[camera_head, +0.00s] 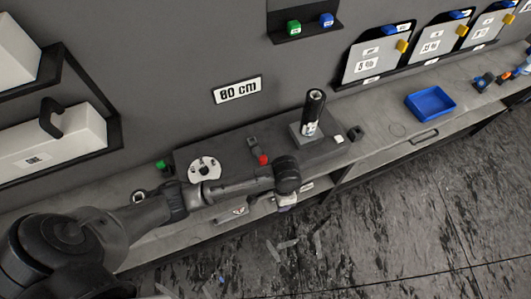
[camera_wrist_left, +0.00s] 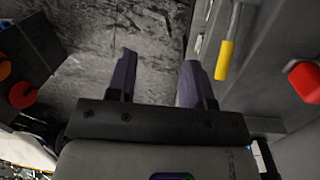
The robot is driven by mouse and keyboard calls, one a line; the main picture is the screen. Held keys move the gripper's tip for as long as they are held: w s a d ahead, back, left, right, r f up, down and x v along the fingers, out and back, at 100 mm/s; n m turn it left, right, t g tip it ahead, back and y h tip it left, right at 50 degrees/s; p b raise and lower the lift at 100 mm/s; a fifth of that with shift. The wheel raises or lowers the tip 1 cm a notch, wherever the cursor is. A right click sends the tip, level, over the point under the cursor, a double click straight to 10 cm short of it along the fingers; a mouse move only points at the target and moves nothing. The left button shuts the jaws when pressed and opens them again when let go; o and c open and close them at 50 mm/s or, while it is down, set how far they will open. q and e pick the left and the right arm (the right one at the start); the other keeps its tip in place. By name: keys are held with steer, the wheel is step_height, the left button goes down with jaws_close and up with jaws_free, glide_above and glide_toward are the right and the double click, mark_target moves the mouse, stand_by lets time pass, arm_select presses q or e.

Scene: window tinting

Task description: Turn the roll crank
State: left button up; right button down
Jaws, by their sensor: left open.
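The crank shows in the left wrist view as a yellow grip (camera_wrist_left: 224,61) on a thin metal rod. It hangs beside the grey front of the bench unit, just right of the right-hand finger. I see no contact between them. My left gripper (camera_wrist_left: 158,75) is open, with two dark purple fingers apart and only the dark floor visible between them. In the head view my left arm comes in from the left, and its wrist end (camera_head: 287,188) is at the front edge of the bench. I cannot make out the crank there. My right gripper is not in view.
A red knob (camera_head: 263,160) is on the dark unit behind my wrist; a red knob shows in the wrist view (camera_wrist_left: 306,81). A black roll (camera_head: 314,105) stands upright on the unit. A blue tray (camera_head: 431,113) sits farther right. The floor in front is open, with scraps.

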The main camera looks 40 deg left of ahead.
arm_select(q)
steer(key=w+a+r+g+y+p, duration=0.1)
steer(key=w+a+r, duration=0.3)
steer(key=w+r, duration=0.15)
steer(key=n+g+y+p, duration=0.2)
glide_toward(263, 157)
steer(key=x, duration=1)
steer(key=shift+f+p, duration=0.1)
steer(key=shift+p, duration=0.2)
steer(key=shift+c, duration=1.3)
jaws_close()
